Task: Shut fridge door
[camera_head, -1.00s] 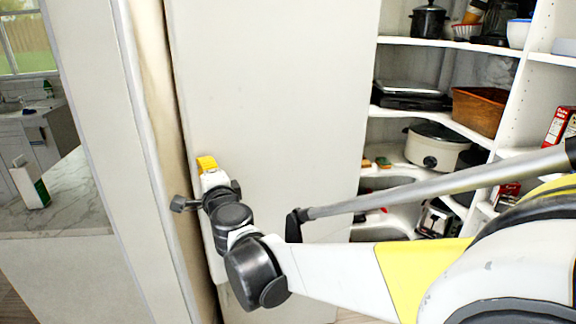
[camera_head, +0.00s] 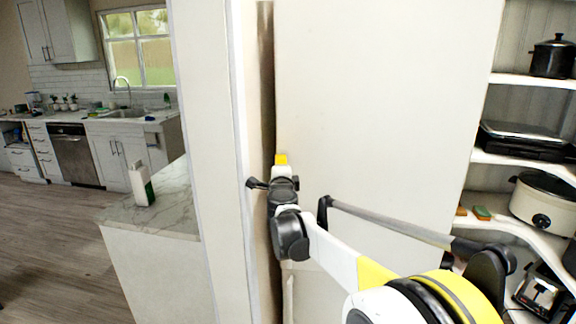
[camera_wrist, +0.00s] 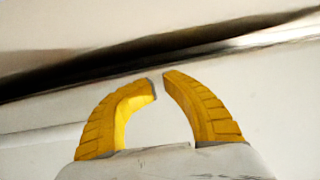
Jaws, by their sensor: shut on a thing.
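The fridge door (camera_head: 390,110) is a large plain off-white panel in the middle of the head view. A dark gap runs along its left edge, beside the white wall. My gripper (camera_head: 281,159) is at this left edge, with its yellow tips against the panel. In the wrist view, the two yellow fingers of my gripper (camera_wrist: 159,80) curve together and nearly meet, shut on a thin part of the fridge door (camera_wrist: 270,95) that they largely hide. A dark, shiny gap crosses above the fingertips there.
The white wall edge (camera_head: 208,120) stands close on the left of the arm. A marble counter (camera_head: 175,215) with a white carton (camera_head: 141,184) is beyond it. Corner shelves (camera_head: 515,150) with a black pot (camera_head: 553,57) and a slow cooker (camera_head: 545,203) stand at the right. Open floor lies far left.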

